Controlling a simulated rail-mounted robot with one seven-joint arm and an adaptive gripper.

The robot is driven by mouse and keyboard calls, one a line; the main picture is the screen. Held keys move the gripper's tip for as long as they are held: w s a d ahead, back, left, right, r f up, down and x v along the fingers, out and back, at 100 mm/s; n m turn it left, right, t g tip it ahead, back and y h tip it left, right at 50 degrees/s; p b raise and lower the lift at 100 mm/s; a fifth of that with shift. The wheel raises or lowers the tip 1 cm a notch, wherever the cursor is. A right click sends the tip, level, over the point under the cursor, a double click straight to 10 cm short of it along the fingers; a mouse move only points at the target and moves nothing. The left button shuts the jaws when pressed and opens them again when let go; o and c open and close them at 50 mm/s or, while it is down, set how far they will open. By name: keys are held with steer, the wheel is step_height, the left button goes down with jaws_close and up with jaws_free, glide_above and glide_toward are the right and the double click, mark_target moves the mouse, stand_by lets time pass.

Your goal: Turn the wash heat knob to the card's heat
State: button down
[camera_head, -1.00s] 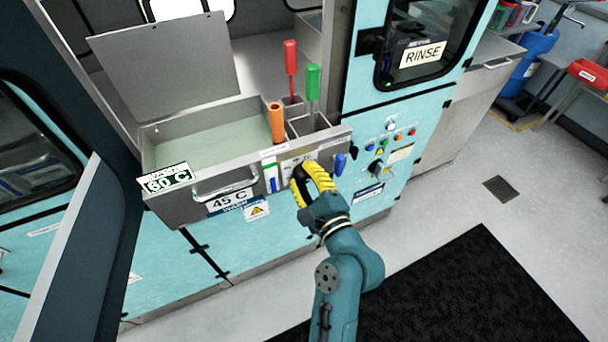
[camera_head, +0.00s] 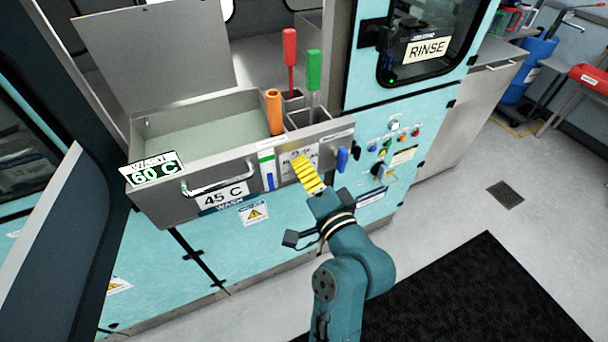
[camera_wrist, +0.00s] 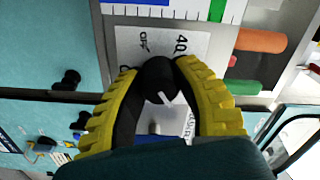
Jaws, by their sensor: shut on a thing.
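The wash heat knob (camera_wrist: 161,76) is black with a white pointer mark. In the wrist view the mark points down and slightly right. Its white dial plate (camera_wrist: 160,46) shows OFF and 40; its lower part is largely hidden by my fingers. My gripper (camera_head: 304,165), with yellow ribbed fingers, is shut on the knob at the tank front and hides it in the head view. A card reading 45 C (camera_head: 222,195) is on the tank front, above a WASH label. A sign reading WASH 60 C (camera_head: 153,170) stands at the tank's left corner.
Orange (camera_head: 274,112), red (camera_head: 290,48) and green (camera_head: 313,66) handles stand in the tank's bins. A blue handle (camera_head: 342,160) sits just right of my gripper. A control panel (camera_head: 402,155) with several buttons is further right. The floor in front is open.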

steer(key=n+b, duration=0.1)
steer(key=n, duration=0.1)
steer(key=n+b, duration=0.1)
steer(key=shift+f+n, duration=0.2)
steer(key=shift+n, duration=0.2)
steer(key=n+b, duration=0.3)
steer(key=shift+n, duration=0.3)
steer(key=n+b, duration=0.2)
steer(key=n, duration=0.2)
steer(key=shift+b, duration=0.4)
steer(key=shift+r+n+b, duration=0.15)
steer(key=shift+n+b, duration=0.55)
steer(key=shift+n, duration=0.7)
steer(key=shift+r, duration=0.1)
steer(key=c, duration=0.7)
jaws_free()
steer(key=shift+s, duration=0.1)
